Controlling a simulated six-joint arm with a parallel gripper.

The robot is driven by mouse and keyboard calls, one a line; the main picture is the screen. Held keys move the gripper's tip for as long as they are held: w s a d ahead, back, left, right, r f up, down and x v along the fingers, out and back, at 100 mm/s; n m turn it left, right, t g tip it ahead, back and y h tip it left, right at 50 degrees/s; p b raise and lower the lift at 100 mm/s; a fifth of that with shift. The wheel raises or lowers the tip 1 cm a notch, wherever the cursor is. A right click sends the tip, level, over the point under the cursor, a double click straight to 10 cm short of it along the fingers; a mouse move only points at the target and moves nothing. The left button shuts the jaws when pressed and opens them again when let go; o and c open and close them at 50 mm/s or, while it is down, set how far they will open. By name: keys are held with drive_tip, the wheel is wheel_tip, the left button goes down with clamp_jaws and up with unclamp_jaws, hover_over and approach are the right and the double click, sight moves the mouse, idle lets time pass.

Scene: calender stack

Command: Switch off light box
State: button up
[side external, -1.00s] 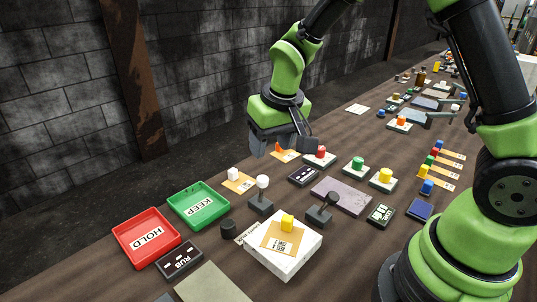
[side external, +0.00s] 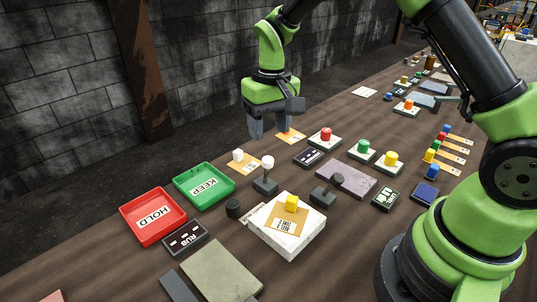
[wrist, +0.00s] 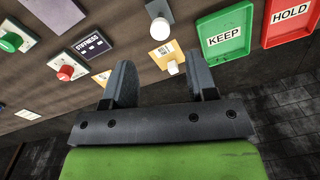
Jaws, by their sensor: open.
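My gripper (side external: 269,132) is open and empty, fingers pointing down above the far side of the table, near an orange card. In the wrist view, its fingers (wrist: 162,68) have nothing between them. A white-knobbed lever (side external: 266,168) stands on a dark base in front of the gripper; its white knob shows in the wrist view (wrist: 160,29). A dark-knobbed lever (side external: 325,191) stands to its right. A white box (side external: 305,238) carries an orange card and a yellow block. I cannot tell for certain whether this is the light box or whether it is lit.
Red (side external: 155,216) and green (side external: 204,185) trays lie left of the levers. A white cube (side external: 238,155) sits on a card. Red (side external: 326,134), green (side external: 363,146) and yellow (side external: 390,158) buttons stand right, near a grey-purple slab (side external: 345,180). The wall stands behind the table.

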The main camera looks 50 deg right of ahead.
sight(268, 159)
wheel_tip(268, 159, down, 8)
drive_tip(key=shift+a+r, duration=0.15)
drive_tip(key=shift+r, duration=0.1)
clamp_jaws()
